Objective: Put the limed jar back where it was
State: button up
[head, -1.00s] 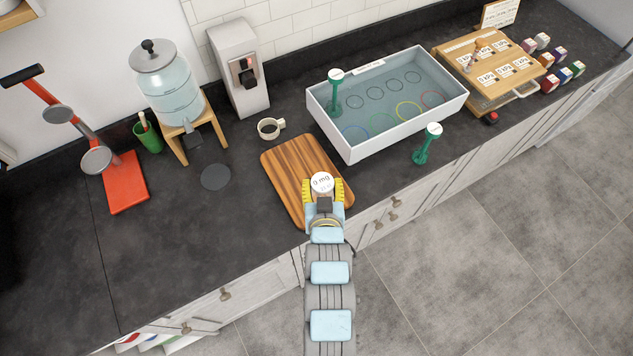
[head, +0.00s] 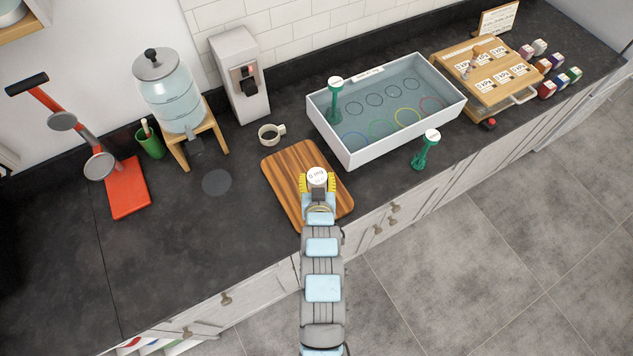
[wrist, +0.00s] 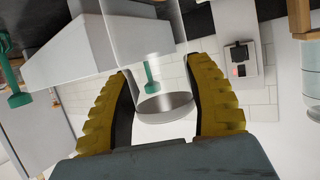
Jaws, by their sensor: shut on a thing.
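A clear glass jar (wrist: 165,104) is between the yellow fingers of my gripper (wrist: 162,95) in the wrist view. My gripper is shut on its sides. In the head view, a round white top marked "0 mg" (head: 317,177) shows between the yellow fingers (head: 318,186), over the wooden board (head: 285,170). The height above the board is hard to tell. I cannot make out any lime on the glass. A shallow white basin (head: 400,134) stands to the right, with dark and coloured rings on its floor.
A green stand with a white top (head: 335,100) is in the basin; another (head: 427,150) stands on the counter at its front. A cup (head: 271,134), dark round mat (head: 216,181) and water dispenser (head: 168,95) are left. The front-left counter is clear.

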jog(key=shift+w+a+f+p, duration=0.1)
jog(key=shift+w+f+p, duration=0.25)
jog(key=shift+f, duration=0.3)
jog(key=shift+f+p, duration=0.4)
jog(key=shift+f, duration=0.85)
jog(key=shift+f, duration=0.2)
jog(key=o, duration=1.2)
jog(key=shift+r, duration=0.1)
